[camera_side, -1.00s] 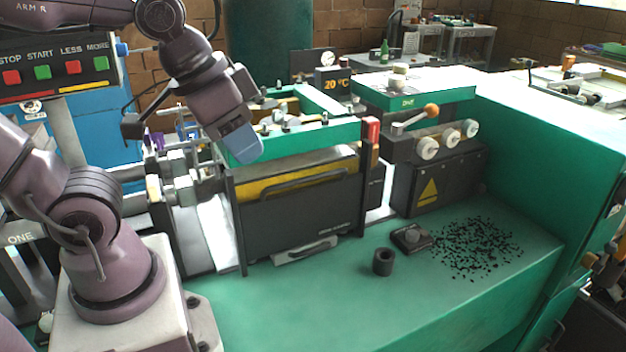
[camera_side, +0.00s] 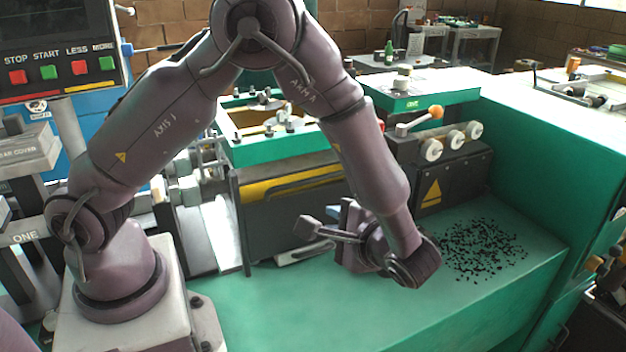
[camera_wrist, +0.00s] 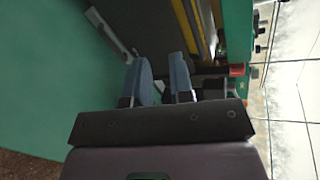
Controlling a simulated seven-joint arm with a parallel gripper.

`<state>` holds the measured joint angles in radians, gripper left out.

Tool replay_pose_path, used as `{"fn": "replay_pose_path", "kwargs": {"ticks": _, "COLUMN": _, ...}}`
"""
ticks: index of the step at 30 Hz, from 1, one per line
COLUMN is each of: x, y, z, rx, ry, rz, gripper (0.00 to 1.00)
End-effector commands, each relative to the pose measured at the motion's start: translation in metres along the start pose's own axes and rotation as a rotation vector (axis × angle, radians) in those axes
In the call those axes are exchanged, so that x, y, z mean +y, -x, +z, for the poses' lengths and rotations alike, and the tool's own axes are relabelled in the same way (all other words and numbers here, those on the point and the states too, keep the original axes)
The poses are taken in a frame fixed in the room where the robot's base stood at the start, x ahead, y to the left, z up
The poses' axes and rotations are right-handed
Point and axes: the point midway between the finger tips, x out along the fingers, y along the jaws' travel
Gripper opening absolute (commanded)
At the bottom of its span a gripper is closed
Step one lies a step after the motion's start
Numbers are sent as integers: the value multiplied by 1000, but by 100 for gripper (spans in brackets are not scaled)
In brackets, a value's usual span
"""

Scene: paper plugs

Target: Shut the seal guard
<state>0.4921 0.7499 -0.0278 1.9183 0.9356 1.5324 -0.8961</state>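The seal guard is a dark panel with a yellow stripe and a long bar handle. In the side view the guard (camera_side: 280,222) stands upright at the front of the green-topped machine frame, its right part hidden by my arm. In the wrist view the guard (camera_wrist: 150,22) lies beyond my fingertips, with its yellow stripe to the right. I cannot tell whether it is fully closed. My gripper (camera_wrist: 162,72) has two blue-grey fingers with a gap between them and nothing visibly held. In the side view my gripper (camera_side: 337,212) is low, by the guard's right end, mostly hidden.
A grey pull (camera_side: 300,252) sits at the guard's foot. A red block (camera_wrist: 238,70) shows right of my fingers. A box with white knobs and an orange-tipped lever (camera_side: 436,112) stands to the right. Black bits (camera_side: 480,250) cover the bench's right; its front left (camera_side: 270,310) is clear.

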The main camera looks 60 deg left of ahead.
Motion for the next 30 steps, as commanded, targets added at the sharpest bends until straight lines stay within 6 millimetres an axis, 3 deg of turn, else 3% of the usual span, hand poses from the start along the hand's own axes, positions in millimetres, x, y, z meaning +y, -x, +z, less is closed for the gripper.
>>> {"fn": "replay_pose_path", "kwargs": {"ticks": 4, "x": -25, "y": 6, "z": -11, "rx": 37, "ry": 191, "rz": -112, "gripper": 21}}
{"fn": "replay_pose_path", "kwargs": {"ticks": 11, "x": -30, "y": -2, "z": -9, "rx": 34, "ry": 274, "rz": -136, "gripper": 21}}
{"fn": "replay_pose_path", "kwargs": {"ticks": 24, "x": -42, "y": -86, "z": -10, "rx": 29, "ry": 271, "rz": -133, "gripper": 21}}
{"fn": "replay_pose_path", "kwargs": {"ticks": 30, "x": -45, "y": -113, "z": -10, "rx": 31, "ry": 269, "rz": -132, "gripper": 21}}
